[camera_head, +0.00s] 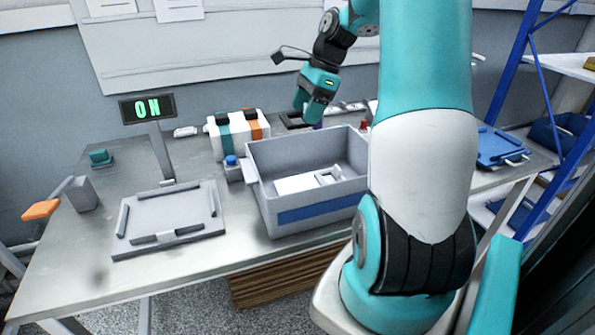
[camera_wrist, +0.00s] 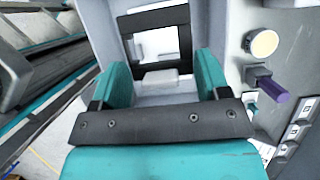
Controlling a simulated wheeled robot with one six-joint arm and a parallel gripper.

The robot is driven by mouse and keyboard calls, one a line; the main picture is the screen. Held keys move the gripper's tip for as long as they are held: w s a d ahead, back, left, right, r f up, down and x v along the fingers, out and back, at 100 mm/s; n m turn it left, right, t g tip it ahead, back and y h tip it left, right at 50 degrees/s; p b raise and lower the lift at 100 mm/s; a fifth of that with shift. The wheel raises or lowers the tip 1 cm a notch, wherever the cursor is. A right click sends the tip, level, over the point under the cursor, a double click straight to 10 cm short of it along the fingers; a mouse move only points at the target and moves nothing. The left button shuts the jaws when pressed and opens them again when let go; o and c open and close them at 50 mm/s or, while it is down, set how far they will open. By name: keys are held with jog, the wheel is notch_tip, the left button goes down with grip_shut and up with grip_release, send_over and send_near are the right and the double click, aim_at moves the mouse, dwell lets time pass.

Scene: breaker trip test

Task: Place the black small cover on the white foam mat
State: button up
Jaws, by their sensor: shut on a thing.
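My gripper (camera_head: 309,116) is over the far side of the table, behind the grey bin, pointing down. In the wrist view its two teal fingers (camera_wrist: 162,75) are shut on the black small cover (camera_wrist: 150,22), a black frame with an open middle. The cover also shows in the head view (camera_head: 291,119) as a dark piece beside the fingertips. A flat white piece that looks like the white foam mat (camera_head: 295,183) lies on the floor of the grey bin, apart from my gripper.
The grey bin (camera_head: 318,211) has raised walls and a blue front strip. Left of it are a grey fixture plate (camera_head: 170,218), an ON display (camera_head: 147,108) and a white box with coloured bands (camera_head: 238,133). A purple-tipped switch (camera_wrist: 268,85) and a round cream button (camera_wrist: 264,43) are close on the right.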

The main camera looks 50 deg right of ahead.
aim_at(299, 187)
notch_tip(299, 187, down, 20)
jog(key=shift+w+r+b, duration=0.1)
jog(key=shift+w+b, duration=0.05)
jog(key=shift+b, duration=0.6)
jog(key=o, duration=0.9)
